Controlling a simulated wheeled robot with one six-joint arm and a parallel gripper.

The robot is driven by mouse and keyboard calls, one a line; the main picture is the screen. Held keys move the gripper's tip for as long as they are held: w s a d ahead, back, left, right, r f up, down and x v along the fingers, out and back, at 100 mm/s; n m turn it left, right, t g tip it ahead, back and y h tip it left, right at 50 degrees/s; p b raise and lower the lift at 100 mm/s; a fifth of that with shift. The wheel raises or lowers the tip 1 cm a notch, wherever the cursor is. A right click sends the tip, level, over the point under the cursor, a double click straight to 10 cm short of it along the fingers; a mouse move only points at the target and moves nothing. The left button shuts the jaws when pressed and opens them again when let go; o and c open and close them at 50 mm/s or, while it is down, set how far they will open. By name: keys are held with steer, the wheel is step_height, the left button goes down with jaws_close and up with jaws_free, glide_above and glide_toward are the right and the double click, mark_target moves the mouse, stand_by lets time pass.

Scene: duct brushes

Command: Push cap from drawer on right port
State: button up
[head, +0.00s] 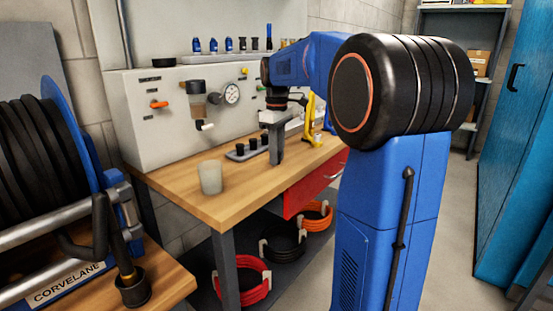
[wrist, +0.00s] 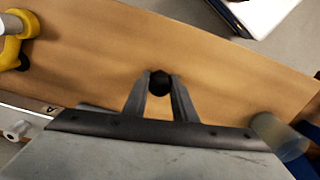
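My gripper (head: 276,150) points down over the wooden workbench, right of the small rack. In the wrist view its two fingers (wrist: 160,92) flank a round black piece, which looks like a cap (wrist: 160,83), with no clear gap on either side. In the head view the fingers hide this piece. The red drawer (head: 310,188) sits under the bench top, partly behind my arm; how far open it is cannot be told. The pale wall panel (head: 140,125) carries labelled fittings; my arm covers its right part, and I cannot make out the right port.
A translucent cup (head: 209,177) stands near the bench's front left and also shows in the wrist view (wrist: 272,130). The rack (head: 240,154) holds black pieces. A yellow tool (head: 310,112) stands at the back right. The bench's front middle (head: 245,195) is clear.

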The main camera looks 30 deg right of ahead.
steer(key=shift+r, duration=0.1)
steer(key=shift+c, duration=0.5)
step_height(320, 180, up, 10)
steer(key=shift+f, duration=0.1)
steer(key=shift+f, duration=0.1)
stand_by(0.3)
